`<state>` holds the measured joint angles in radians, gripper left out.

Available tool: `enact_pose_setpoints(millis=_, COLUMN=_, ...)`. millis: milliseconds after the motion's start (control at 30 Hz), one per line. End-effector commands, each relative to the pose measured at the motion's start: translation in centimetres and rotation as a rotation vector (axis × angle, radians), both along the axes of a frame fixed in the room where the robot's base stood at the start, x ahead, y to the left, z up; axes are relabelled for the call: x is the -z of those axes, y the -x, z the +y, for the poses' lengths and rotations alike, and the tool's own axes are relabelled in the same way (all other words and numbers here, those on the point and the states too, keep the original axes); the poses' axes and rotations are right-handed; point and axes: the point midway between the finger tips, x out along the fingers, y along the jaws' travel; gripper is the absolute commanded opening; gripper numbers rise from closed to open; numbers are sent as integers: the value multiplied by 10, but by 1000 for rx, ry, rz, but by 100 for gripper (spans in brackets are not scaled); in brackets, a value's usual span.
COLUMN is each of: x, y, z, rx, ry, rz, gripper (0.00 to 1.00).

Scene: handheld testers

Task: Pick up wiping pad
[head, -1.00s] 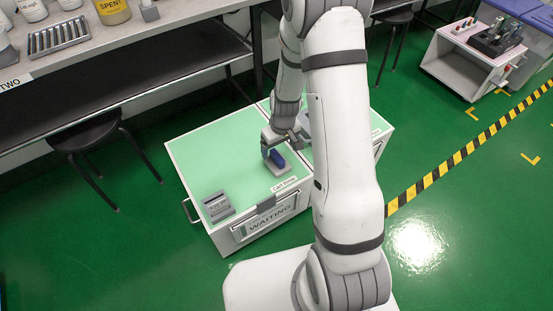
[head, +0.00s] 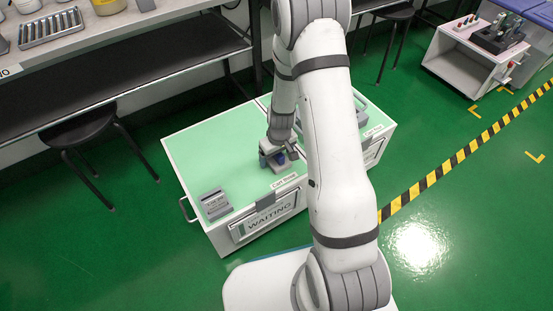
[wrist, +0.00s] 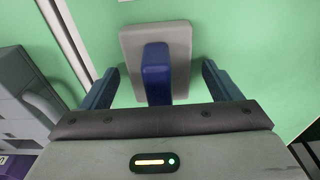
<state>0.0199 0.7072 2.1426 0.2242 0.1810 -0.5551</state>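The wiping pad (wrist: 179,42) is a light grey rounded plate with a raised dark blue handle (wrist: 156,72). It lies on the green top of the low cabinet (head: 190,155). In the wrist view my gripper (wrist: 157,75) is open, with one finger on each side of the blue handle and a gap to it on both sides. In the head view my gripper (head: 280,158) is low over the pad and hides much of it; a bit of the blue handle shows.
A small grey slotted block (head: 214,203) stands at the cabinet's front left corner. A grey handled case (wrist: 25,95) lies left of the gripper in the wrist view. The cabinet's front carries a "WAITING" sign (head: 268,217). A black stool (head: 82,130) stands to the left.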

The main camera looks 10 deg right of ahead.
Motion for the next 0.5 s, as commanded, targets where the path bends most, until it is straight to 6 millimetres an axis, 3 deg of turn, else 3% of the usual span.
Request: enact_pose_setpoints(millis=500, x=0, y=0, z=-1, rx=1, ry=0, rz=1, gripper=41)
